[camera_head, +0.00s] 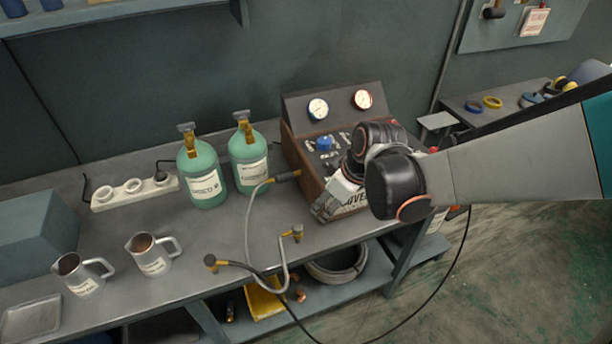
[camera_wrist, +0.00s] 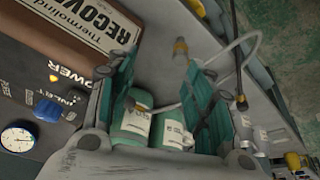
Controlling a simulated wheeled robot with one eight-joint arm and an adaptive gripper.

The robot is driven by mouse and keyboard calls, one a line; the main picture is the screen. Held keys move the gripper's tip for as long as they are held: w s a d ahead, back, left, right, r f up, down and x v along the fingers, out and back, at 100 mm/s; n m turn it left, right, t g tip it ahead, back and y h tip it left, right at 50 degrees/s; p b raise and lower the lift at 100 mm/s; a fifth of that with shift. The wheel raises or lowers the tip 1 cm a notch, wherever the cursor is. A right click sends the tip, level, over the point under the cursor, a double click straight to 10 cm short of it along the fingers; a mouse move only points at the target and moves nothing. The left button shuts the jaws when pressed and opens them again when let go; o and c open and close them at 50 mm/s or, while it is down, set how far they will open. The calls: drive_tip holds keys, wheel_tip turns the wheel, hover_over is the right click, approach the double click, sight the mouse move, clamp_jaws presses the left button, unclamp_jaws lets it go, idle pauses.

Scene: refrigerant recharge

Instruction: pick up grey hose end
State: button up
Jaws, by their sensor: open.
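The grey hose (camera_head: 248,222) loops from a black-and-brass fitting (camera_head: 287,176) at the recovery machine's left side, past the bench's front edge. Its free grey hose end (camera_head: 295,233) has a brass fitting and sits near that edge. In the wrist view, the brass hose end (camera_wrist: 181,48) lies beyond the fingertips, toward the upper middle. My gripper (camera_head: 325,208) is open and empty in front of the machine, up and right of the hose end in the head view. Its teal fingers (camera_wrist: 160,66) show apart in the wrist view.
The recovery machine (camera_head: 302,147) stands close behind my gripper. Two green cylinders (camera_head: 203,180) (camera_head: 248,160) stand left of it. A black hose with a brass end (camera_head: 211,261) lies at the bench's front edge. Two metal jugs (camera_head: 150,258) (camera_head: 83,277) stand left. Bare bench (camera_head: 225,232) lies between.

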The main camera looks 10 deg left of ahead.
sight(299, 227)
drive_tip(key=shift+n+g+y, duration=0.3)
drive_tip(key=shift+n, duration=0.2)
drive_tip(key=a+f+b, duration=0.1)
drive_tip(key=a+f, duration=0.1)
drive_tip(key=s+a+f+b, duration=0.1)
drive_tip(key=a+f, duration=0.1)
drive_tip(key=f, duration=0.1)
drive_tip(key=a+f+b, duration=0.1)
drive_tip(key=a+f, duration=0.1)
drive_tip(key=shift+s+a+f, duration=0.15)
drive_tip(key=shift+s+f, duration=0.1)
drive_tip(key=shift+w+b+x, duration=0.15)
drive_tip(key=shift+b+x, duration=0.6)
drive_tip(key=shift+x, duration=0.7)
drive_tip(key=shift+w+b+x, duration=0.15)
drive_tip(key=shift+b+x, duration=0.55)
drive_tip(key=shift+x, duration=0.75)
drive_tip(key=shift+r, duration=0.15)
drive_tip(key=c, duration=1.1)
